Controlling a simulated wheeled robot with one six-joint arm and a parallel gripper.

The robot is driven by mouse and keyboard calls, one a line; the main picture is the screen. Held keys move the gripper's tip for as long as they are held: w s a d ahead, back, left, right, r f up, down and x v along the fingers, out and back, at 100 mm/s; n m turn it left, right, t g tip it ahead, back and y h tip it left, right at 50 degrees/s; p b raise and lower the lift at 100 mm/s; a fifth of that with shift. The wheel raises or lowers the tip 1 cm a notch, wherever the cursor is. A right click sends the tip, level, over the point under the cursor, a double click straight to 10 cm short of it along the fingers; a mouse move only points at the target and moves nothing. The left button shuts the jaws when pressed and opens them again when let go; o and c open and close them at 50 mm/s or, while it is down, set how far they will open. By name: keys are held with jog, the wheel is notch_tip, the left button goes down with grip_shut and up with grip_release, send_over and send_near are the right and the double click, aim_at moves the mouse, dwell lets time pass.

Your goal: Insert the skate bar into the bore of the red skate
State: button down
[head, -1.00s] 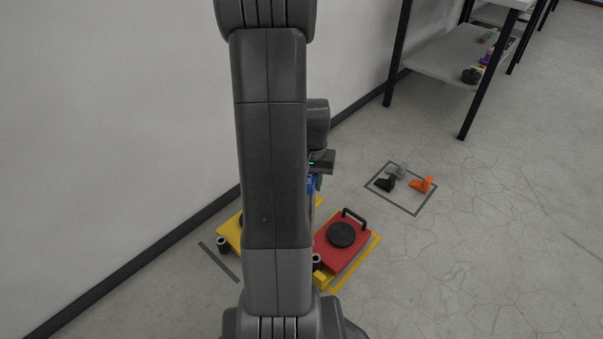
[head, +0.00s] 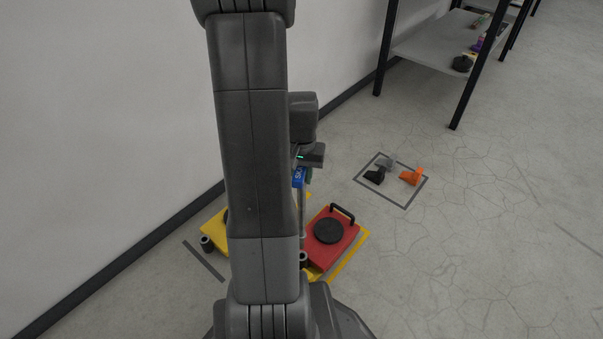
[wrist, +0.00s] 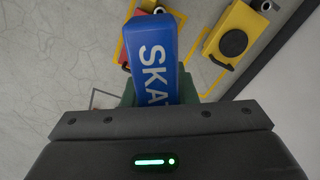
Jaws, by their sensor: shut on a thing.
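My gripper (wrist: 158,96) is shut on the skate bar (wrist: 152,55), a blue-sleeved bar with white lettering, held between green fingers. In the head view the bar's blue part (head: 299,178) hangs below my gripper, with a thin grey rod (head: 303,212) under it. The red skate (head: 346,238), with a black disc and a black handle, lies on the floor to the lower right of the bar. A dark ringed socket (head: 304,259) stands at its near left corner. In the wrist view the bar hides most of the red skate. I cannot tell whether the rod's lower end touches anything.
A yellow skate (head: 213,227) lies left of the red one, partly behind my arm; it also shows in the wrist view (wrist: 238,18). A grey floor square holds an orange piece (head: 411,177) and black and grey pieces. A shelf (head: 440,47) and the wall stand behind.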

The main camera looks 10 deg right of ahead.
aim_at(301, 195)
jog(key=shift+f+b, duration=1.7)
jog(key=shift+f, duration=0.85)
jog(key=shift+f+b, duration=2.85)
jog(key=shift+f, duration=1.3)
jog(key=c, duration=1.1)
grip_release()
jog(key=shift+r+p, duration=2.1)
jog(key=shift+r, duration=0.4)
